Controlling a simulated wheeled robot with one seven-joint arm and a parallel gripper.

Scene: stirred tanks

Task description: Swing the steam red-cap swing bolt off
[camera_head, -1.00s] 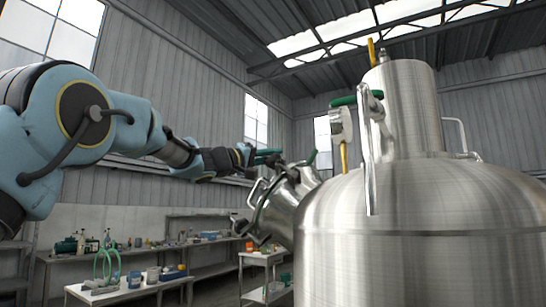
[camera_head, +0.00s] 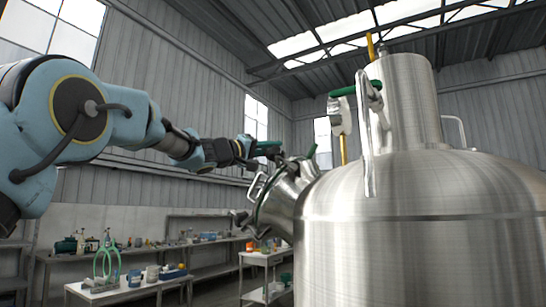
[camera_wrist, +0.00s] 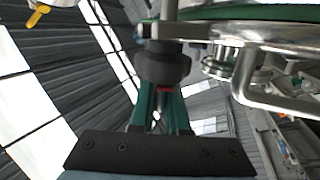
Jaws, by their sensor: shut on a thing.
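The steel tank (camera_head: 400,210) fills the right of the head view. Its slanted side port (camera_head: 284,196) has a lid with a bar handle and swing bolts around the rim. My gripper (camera_head: 268,148) is at the upper edge of this port. In the wrist view my gripper's green fingers (camera_wrist: 160,108) are shut on the dark knob of a swing bolt (camera_wrist: 163,65). A small red band shows on the knob between the fingers. The bolt's metal shank rises from the knob beside the port rim (camera_wrist: 240,30). The fingertips are partly hidden by the knob.
A lid handle (camera_wrist: 245,80) and another metal clamp fitting (camera_wrist: 222,62) are close on the right in the wrist view. Benches with loose items stand behind at the lower left.

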